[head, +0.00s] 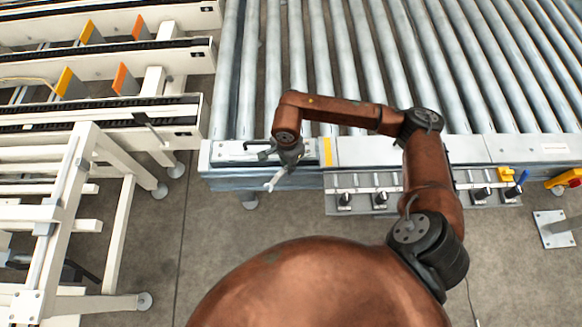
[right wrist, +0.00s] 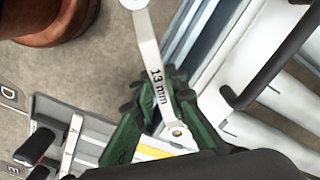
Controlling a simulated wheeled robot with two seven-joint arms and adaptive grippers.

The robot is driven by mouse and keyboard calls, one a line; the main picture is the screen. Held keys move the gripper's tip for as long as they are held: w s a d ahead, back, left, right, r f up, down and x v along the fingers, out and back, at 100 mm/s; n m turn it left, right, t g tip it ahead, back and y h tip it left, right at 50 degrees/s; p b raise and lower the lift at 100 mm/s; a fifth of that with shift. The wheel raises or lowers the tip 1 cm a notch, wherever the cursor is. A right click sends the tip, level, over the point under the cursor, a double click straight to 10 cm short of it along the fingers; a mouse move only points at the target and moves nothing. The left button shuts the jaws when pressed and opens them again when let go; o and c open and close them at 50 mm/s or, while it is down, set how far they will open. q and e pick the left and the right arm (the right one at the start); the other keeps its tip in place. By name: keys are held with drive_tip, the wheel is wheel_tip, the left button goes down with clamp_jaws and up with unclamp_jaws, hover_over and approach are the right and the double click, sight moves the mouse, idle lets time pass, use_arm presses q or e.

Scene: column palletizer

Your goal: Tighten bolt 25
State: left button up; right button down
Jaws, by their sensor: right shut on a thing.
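My right gripper (head: 290,153) is at the near left corner of the roller conveyor, beside its side rail. In the right wrist view, its green fingers (right wrist: 155,88) are shut on a silver wrench (right wrist: 150,50) marked "13 mm". One wrench end shows between the fingers and the other reaches past the fingertips to the top edge. In the head view, the wrench (head: 275,182) hangs below the gripper, pointing down and left in front of the rail. I cannot make out bolt 25 or whether the wrench touches one. My left gripper is not in view.
The roller conveyor (head: 352,60) fills the upper right. A grey panel (head: 360,207) with several black-handled parts is fixed to its near side. A white frame (head: 85,180) and chain tracks (head: 110,108) stand at left. The floor (head: 215,235) between is clear.

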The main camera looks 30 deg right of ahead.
drive_tip(key=shift+r, duration=0.15)
use_arm(q)
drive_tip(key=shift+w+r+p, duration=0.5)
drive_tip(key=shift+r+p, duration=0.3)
drive_tip(key=shift+p, duration=0.05)
use_arm(e)
drive_tip(key=shift+r, duration=1.65)
drive_tip(key=shift+r+p, duration=1.3)
drive_tip(key=shift+r, duration=1.25)
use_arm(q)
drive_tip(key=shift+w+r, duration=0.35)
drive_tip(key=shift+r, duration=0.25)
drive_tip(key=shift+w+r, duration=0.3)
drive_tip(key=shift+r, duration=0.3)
